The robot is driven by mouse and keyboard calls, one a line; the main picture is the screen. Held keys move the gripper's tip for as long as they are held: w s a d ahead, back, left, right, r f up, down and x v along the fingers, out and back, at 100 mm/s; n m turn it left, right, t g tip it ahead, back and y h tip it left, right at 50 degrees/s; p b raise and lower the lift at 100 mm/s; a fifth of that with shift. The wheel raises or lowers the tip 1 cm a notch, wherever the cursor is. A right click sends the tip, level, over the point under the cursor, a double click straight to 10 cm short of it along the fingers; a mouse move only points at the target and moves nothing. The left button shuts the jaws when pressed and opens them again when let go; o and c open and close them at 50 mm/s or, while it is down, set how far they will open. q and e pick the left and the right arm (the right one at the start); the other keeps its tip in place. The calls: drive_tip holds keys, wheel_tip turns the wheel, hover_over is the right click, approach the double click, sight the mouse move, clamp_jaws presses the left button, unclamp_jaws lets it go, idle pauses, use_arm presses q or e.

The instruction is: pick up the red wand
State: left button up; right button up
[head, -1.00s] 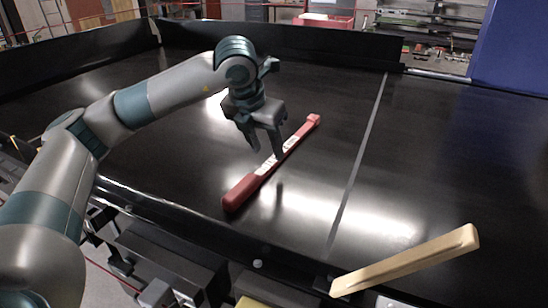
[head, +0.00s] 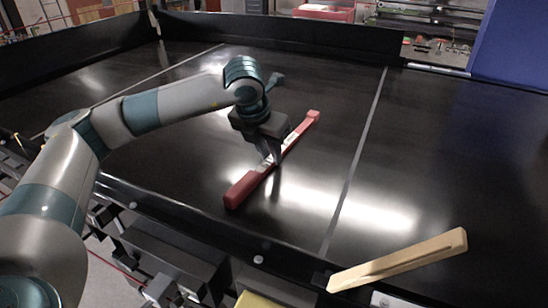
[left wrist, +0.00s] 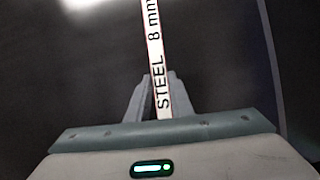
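The red wand (head: 245,187) lies slanted across the black belt in the head view, its thick handle toward me and its far tip up to the right. My left gripper (head: 272,163) is down at the wand's middle, pointing at the belt. In the left wrist view the wand's white label (left wrist: 155,60), reading "STEEL 8 mm", runs between the two fingers. The fingers (left wrist: 159,85) sit close against both sides of the wand, with no clear gap. The gripper hides part of the wand's middle in the head view. My right gripper is not seen.
A pale wooden bar (head: 400,262) is at the front right, near the belt edge. The black conveyor belt (head: 440,150) is otherwise mostly clear, with thin seam lines. Dark side walls (head: 290,38) border its back and left. A blue panel (head: 515,45) stands at the back right.

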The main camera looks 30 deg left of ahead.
use_arm(q)
clamp_jaws()
drive_tip(key=shift+r, duration=0.15)
drive_tip(key=shift+r+b, duration=0.5)
drive_tip(key=shift+r, duration=0.05)
wheel_tip(320, 180, up, 9)
drive_tip(key=b, duration=0.3)
drive_tip(key=shift+f, duration=0.15)
